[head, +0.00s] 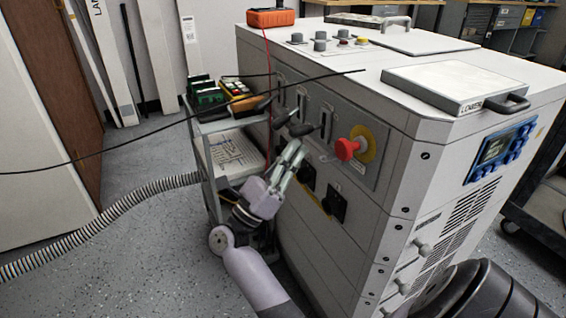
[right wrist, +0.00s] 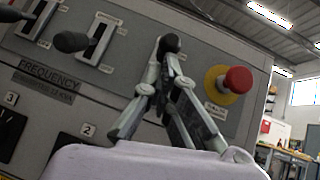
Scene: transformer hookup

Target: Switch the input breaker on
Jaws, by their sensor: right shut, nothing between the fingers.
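The grey cabinet's side panel (head: 362,178) carries a row of breaker slots with black-knobbed levers, including a left slot (head: 301,100) and a right slot (head: 326,122). I cannot read which is the input breaker. My right gripper (head: 301,143) is shut and empty, its fingertips at the black knob (head: 300,130) of the rightmost lever. In the right wrist view, the fingertips (right wrist: 168,47) meet in front of the panel and hide the slot behind; whether they touch the knob is unclear. Another lever's knob (right wrist: 70,42) stands clear to the left. My left gripper is out of view.
A red emergency button (head: 347,149) on a yellow plate sticks out right of the levers. Black rotary switches (head: 335,204) sit below. A small cart (head: 232,150) with instruments stands close at left. A thin black cable (head: 140,137) crosses the view.

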